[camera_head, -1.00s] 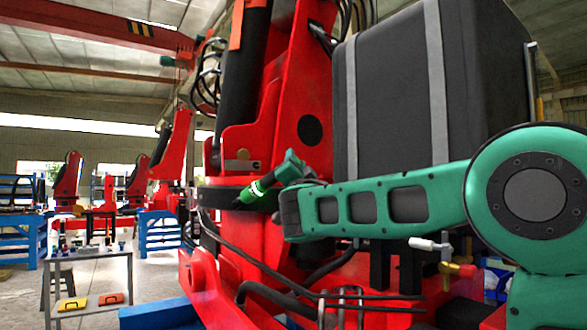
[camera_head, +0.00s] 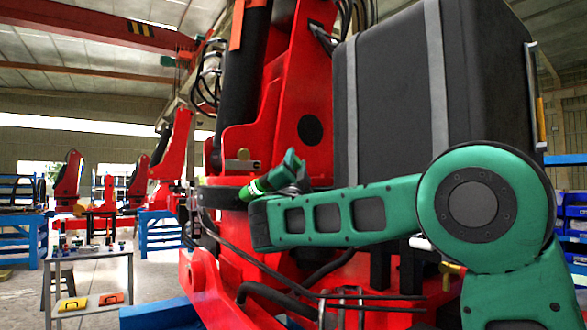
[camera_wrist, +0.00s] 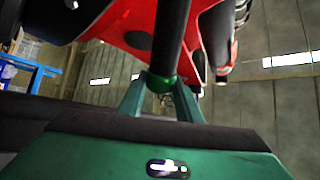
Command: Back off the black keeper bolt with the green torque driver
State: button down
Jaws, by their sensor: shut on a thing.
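The green torque driver (camera_head: 257,188) has bright bands and lies slanted, its lower-left end close to the black band (camera_head: 222,198) around the red crane column. My gripper (camera_head: 280,178) is shut on the driver at its upper-right end. In the wrist view, the two green fingers of my gripper (camera_wrist: 161,82) stand either side of the driver's green collar (camera_wrist: 160,84). A dark cylindrical length runs upward from there. I cannot make out the black keeper bolt, nor whether the driver's tip touches anything.
The red crane (camera_head: 255,240) fills the middle, with black hoses (camera_head: 262,290) low in front. A large black box (camera_head: 430,90) stands behind my arm.

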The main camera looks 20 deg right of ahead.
jog(key=w+a, duration=0.2)
jog(key=w, duration=0.5)
dwell(4.2)
jog(key=shift+w+a, duration=0.2)
jog(key=shift+w, duration=0.4)
jog(key=shift+w+a, duration=0.2)
jog(key=shift+w, duration=0.4)
jog(key=shift+w+a, duration=0.25)
jog(key=shift+w, duration=0.3)
dwell(0.8)
